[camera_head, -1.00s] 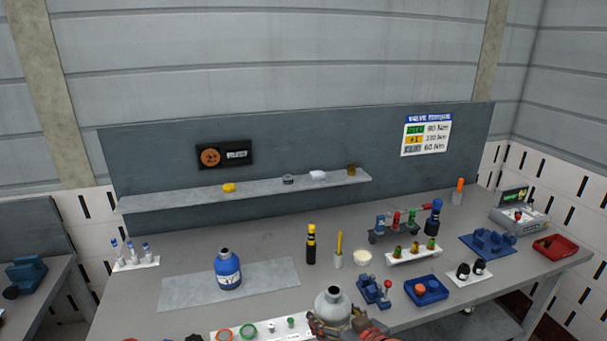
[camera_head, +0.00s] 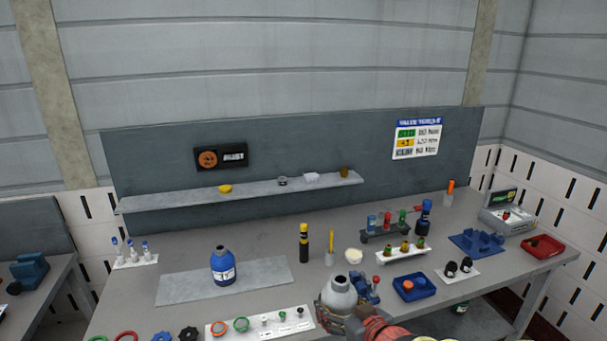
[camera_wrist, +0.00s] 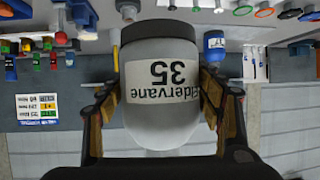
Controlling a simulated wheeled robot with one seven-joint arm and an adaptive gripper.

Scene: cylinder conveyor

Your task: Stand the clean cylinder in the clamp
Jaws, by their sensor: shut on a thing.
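A pale grey cylinder (camera_head: 340,294) with an open dark neck is held upright at the bench's front edge. In the wrist view the same grey cylinder (camera_wrist: 160,120) carries a white label reading "Eldervane 35", upside down. My gripper (camera_wrist: 160,85) is shut on its body, a finger on each side; in the head view my gripper (camera_head: 338,320) shows at its lower part. A small blue clamp-like device (camera_head: 371,292) with a red knob is just behind and right of it, partly hidden. A blue cylinder (camera_head: 223,268) with a white label stands on a grey mat.
A blue fixture on a plate (camera_head: 478,243), a blue tray (camera_head: 413,288) and a red tray (camera_head: 543,248) are at the right. A white holder (camera_head: 405,253) stands behind the clamp-like device. A white strip of rings (camera_head: 262,323) lies left of my gripper. The grey mat (camera_head: 180,287) has bare room.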

